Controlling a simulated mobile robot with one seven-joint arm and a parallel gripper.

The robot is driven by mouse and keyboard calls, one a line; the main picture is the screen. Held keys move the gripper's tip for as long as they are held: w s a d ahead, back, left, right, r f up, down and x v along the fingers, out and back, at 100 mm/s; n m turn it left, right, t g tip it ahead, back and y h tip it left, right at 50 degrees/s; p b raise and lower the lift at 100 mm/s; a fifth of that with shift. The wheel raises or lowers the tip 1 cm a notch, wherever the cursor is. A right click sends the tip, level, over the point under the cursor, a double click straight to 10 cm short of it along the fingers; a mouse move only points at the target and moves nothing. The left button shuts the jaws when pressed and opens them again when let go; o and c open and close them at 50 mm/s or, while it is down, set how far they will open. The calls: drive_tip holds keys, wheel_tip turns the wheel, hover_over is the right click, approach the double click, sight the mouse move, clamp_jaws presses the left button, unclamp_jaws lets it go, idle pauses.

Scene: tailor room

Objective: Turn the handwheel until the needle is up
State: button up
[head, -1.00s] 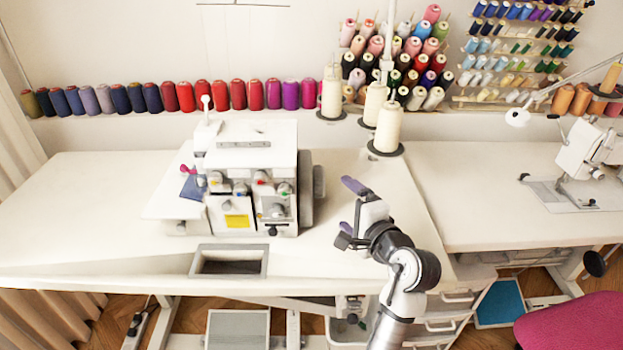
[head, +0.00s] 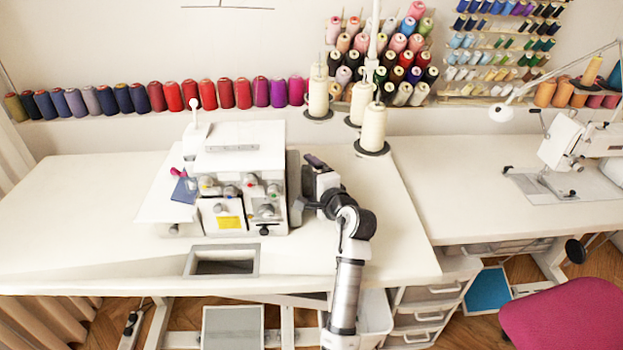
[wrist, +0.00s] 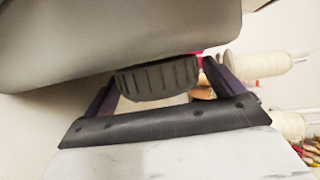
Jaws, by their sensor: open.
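The white overlock sewing machine (head: 240,165) stands on the left table. Its handwheel is on the right side; in the wrist view it is a dark ribbed wheel (wrist: 157,80) under a grey cover (wrist: 120,35). My gripper (head: 305,182) is at the machine's right side, and its body hides most of the wheel in the head view. In the wrist view my gripper (wrist: 160,76) is open, with one finger left and one right of the ribbed wheel. Gaps show beside the wheel; contact is not clear. The needle is not visible in either view.
Cream thread cones (head: 372,128) stand behind my arm. A recessed grey tray (head: 222,262) lies in the table front. The table top (head: 385,215) is clear to the right of my arm. Another sewing machine (head: 570,145) stands on the right table.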

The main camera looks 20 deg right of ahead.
drive_tip(key=shift+c, duration=0.4)
drive_tip(key=c, duration=0.9)
drive_tip(key=shift+r, duration=0.1)
drive_tip(key=shift+r+p, duration=0.1)
drive_tip(key=shift+p, duration=0.35)
